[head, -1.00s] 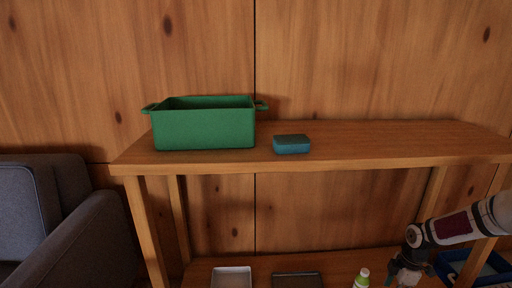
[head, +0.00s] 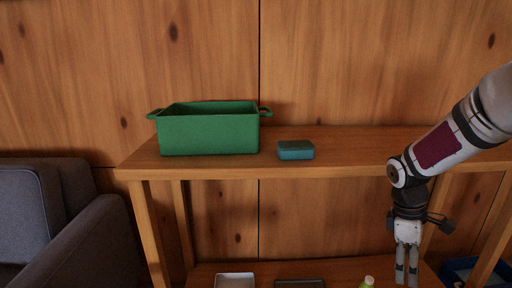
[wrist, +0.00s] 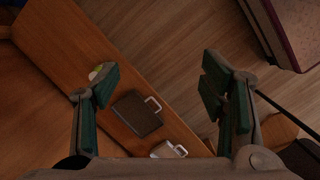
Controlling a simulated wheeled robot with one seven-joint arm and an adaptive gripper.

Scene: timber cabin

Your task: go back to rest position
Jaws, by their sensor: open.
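My gripper (head: 406,276) hangs pointing down in front of the right part of the wooden shelf unit (head: 350,172) in the head view. In the wrist view its two fingers (wrist: 162,90) are spread wide apart with nothing between them. My arm comes in from the right edge of the head view. The gripper is empty and touches nothing that I can see.
A green bin (head: 209,134) and a blue box (head: 296,150) stand on the top board. Below are a white tray (head: 235,281), a dark case (wrist: 137,114) and a green-capped bottle (head: 367,283). A grey armchair (head: 70,230) stands left; a blue crate (head: 460,270) is lower right.

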